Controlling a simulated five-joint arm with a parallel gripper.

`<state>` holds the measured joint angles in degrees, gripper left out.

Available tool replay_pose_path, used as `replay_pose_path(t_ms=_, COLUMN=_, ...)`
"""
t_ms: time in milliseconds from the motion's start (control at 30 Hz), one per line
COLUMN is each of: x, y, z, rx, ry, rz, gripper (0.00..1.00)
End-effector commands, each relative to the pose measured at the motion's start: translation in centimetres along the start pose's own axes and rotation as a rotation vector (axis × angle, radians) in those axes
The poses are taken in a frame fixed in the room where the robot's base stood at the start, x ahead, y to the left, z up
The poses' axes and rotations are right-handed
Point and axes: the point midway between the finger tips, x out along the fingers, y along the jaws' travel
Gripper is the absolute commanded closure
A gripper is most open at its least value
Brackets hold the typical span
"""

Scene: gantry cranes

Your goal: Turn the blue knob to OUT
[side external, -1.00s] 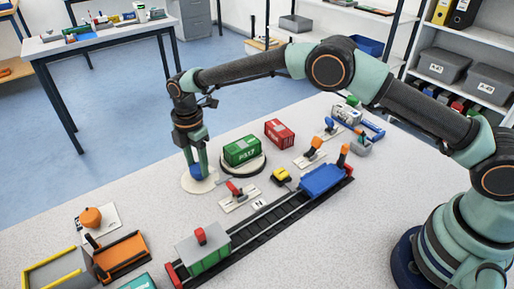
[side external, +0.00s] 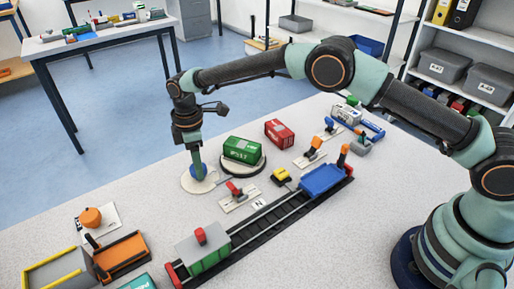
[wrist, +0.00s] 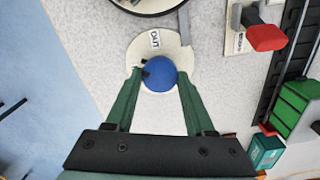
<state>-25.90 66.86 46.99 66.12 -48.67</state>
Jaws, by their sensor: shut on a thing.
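The blue knob (wrist: 160,73) sits on a round cream plate (wrist: 180,58) that carries an OUT label (wrist: 154,39). In the wrist view a small black mark shows at the knob's upper left edge, and the label lies above the knob. My gripper (wrist: 160,77) is shut on the knob, with one green finger on each side. In the side view my gripper (side external: 197,172) points straight down over the plate (side external: 190,186); the knob (side external: 200,172) is partly hidden by the fingers.
A green container (side external: 242,149) on a round turntable stands just right of the plate. A red lever (side external: 234,187) on a small base is close by. A rail track (side external: 262,221) with wagons runs across the table. Bare table lies in front of the plate.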

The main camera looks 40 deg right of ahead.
Motion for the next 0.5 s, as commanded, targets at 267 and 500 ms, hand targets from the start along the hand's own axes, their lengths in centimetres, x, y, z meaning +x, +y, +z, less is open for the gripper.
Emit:
replay_pose_path(t_ms=267, x=-0.11, y=-0.03, z=0.06, rx=0.262, ry=-0.002, rz=-0.002, gripper=1.0)
replay_pose_path(t_ms=500, x=-0.12, y=-0.03, z=0.07, rx=0.49, ry=-0.003, rz=-0.002, gripper=1.0)
